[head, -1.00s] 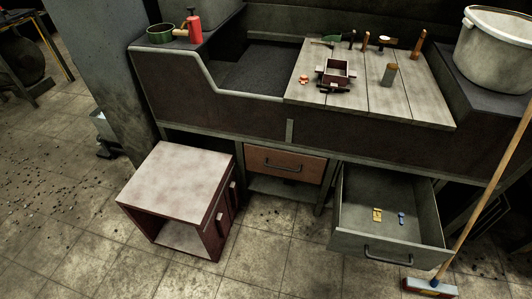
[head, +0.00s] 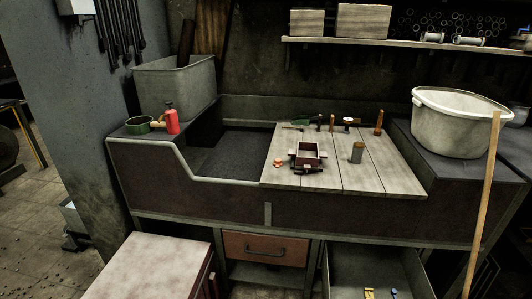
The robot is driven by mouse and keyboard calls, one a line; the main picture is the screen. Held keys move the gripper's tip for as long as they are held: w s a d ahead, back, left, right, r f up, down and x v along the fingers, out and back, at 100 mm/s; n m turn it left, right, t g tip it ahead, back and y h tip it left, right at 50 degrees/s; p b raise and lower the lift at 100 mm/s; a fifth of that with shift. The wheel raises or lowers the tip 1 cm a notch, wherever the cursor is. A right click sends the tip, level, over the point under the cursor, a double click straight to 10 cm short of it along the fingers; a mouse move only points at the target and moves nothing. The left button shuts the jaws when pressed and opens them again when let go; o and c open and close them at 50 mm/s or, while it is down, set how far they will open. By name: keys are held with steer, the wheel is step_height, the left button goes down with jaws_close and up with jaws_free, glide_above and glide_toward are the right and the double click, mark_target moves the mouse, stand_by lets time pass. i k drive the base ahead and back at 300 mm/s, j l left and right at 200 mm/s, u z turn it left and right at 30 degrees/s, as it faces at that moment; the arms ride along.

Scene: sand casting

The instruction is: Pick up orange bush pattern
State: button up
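A small orange piece (head: 278,162), which looks like the orange bush pattern, lies on the wooden board (head: 385,180) of the bench, near the board's left edge. It is just left of a dark red moulding frame (head: 307,162) and looks apart from it. Its exact shape is too small to tell. My gripper is not in view.
Tools with wooden handles (head: 379,125) line the board's back. A grey cylinder (head: 357,153) stands on it. A white bucket (head: 455,125) and broom handle (head: 486,200) are at right.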

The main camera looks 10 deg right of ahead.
mark_target(278, 162)
steer(key=i+j, duration=0.15)
steer(key=j, duration=0.2)
steer(key=i+j, duration=0.1)
steer(key=j, duration=0.25)
steer(key=i+j+z, duration=0.1)
steer(key=j, duration=0.25)
steer(key=i+j, duration=0.15)
steer(key=j, duration=0.2)
steer(key=i+j+z, duration=0.1)
steer(key=j, duration=0.25)
steer(key=j+z, duration=0.15)
steer(key=z, duration=1.2)
steer(key=i+j, duration=0.05)
